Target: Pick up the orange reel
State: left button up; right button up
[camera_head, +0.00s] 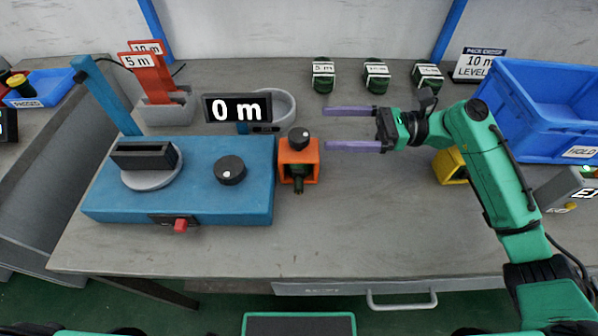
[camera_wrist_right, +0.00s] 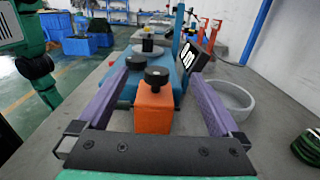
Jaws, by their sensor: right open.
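I cannot make out a clear orange reel. An orange block (camera_head: 299,155) with a black knob (camera_head: 299,137) and a dark green piece at its front stands against the right end of the blue machine (camera_head: 258,185). My right gripper (camera_head: 326,128) is open and empty. Its two purple fingers point left, with their tips just right of the orange block and somewhat towards the back. In the right wrist view the orange block (camera_wrist_right: 154,108) shows ahead between the open fingers of the right gripper (camera_wrist_right: 164,68). My left gripper is not in view.
Dark green coils (camera_head: 323,76) with white labels stand along the back. A grey ring-shaped dish (camera_head: 284,103) and a "0 m" display (camera_head: 237,107) are behind the machine. A blue crate (camera_head: 530,135) is at right. The front middle bench is clear.

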send_near(299, 151)
jog(key=shift+w+a+f+b, duration=0.2)
jog(key=shift+a+f, duration=0.05)
jog(key=shift+a, duration=0.4)
jog(key=shift+w+a+f+b, duration=0.15)
jog(key=shift+w+a+f, duration=0.05)
jog(key=shift+a, duration=0.4)
jog(key=shift+a+f, duration=0.2)
jog(key=shift+a, duration=0.15)
jog(key=a+p, duration=0.1)
jog(key=a, duration=0.6)
jog(key=shift+w, duration=0.1)
jog(key=shift+d, duration=0.1)
jog(key=c, duration=1.5)
notch_tip(299, 151, up, 10)
jog(key=shift+r+p, duration=0.1)
jog(key=shift+p, duration=0.5)
